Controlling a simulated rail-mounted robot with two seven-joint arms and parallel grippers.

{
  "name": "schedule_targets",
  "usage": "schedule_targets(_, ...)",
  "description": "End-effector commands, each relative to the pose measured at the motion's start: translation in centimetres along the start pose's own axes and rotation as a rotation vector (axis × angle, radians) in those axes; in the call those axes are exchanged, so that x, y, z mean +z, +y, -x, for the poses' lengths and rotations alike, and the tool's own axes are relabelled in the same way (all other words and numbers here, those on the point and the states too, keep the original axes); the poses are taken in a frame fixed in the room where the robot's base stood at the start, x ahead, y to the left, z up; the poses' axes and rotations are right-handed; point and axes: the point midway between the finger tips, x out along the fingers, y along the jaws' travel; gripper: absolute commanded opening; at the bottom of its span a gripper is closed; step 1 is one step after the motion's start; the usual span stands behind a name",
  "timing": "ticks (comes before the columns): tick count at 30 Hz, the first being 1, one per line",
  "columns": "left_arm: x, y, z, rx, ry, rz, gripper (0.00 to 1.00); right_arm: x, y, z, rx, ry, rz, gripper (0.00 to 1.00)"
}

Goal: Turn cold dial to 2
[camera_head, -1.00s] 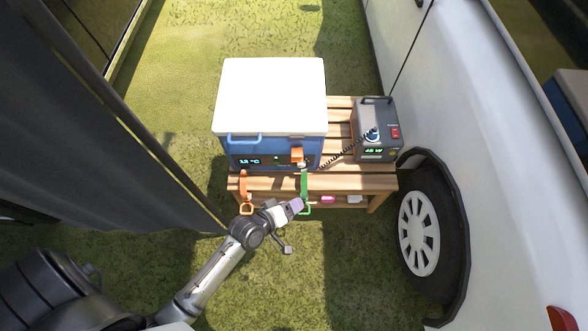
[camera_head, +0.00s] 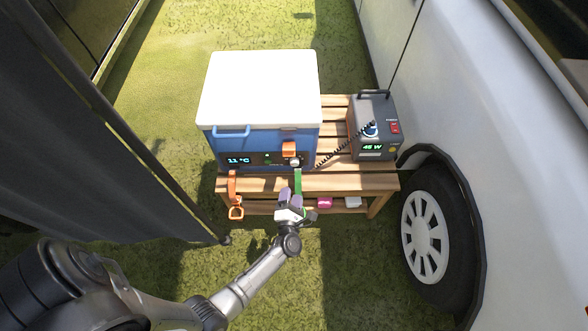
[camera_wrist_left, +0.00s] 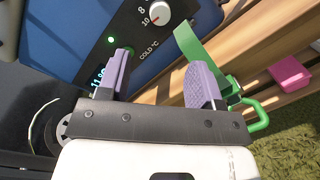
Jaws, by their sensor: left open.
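The blue cooler (camera_head: 265,140) with a white lid stands on a wooden slatted bench. Its front panel has a lit display (camera_head: 239,160) reading 11 °C. The cold dial (camera_wrist_left: 158,11) is a white knob at the top of the left wrist view, with the marks 8 and 10 and the label COLD °C beside it; its other marks are out of frame. In the head view the dial is small, near the panel's right end. My left gripper (camera_head: 289,198) is open and empty, just in front of the panel. Its purple-padded fingers (camera_wrist_left: 162,78) are below the dial, apart from it.
A grey power box (camera_head: 372,125) reading 45 W stands right on the bench (camera_head: 350,183). A white vehicle (camera_head: 480,120) borders the right; a dark panel borders the left.

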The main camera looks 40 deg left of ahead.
Motion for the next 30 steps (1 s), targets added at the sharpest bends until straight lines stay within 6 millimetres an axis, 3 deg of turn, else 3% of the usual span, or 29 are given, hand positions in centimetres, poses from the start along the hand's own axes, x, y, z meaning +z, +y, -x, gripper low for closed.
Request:
schedule_targets(6,-0.1,-0.2,-4.3,0.002,-0.003,-0.001,0.60,0.5,0.1,-1.4,0.003,-0.001,0.004,0.00)
schedule_targets(15,0.0,-0.1,-9.0,0.000,-0.003,-0.002,0.60,1.0,0.1,-2.7,0.004,-0.002,0.005,0.00)
schedule_targets(21,0.0,-0.1,-10.7,0.000,-0.002,-0.003,0.60,1.1,0.0,-3.1,0.004,-0.003,0.005,0.00)
schedule_targets(30,0.0,0.0,-11.3,-0.002,-0.002,-0.004,0.60,1.2,-0.1,-3.2,0.001,-0.003,0.002,0.00)
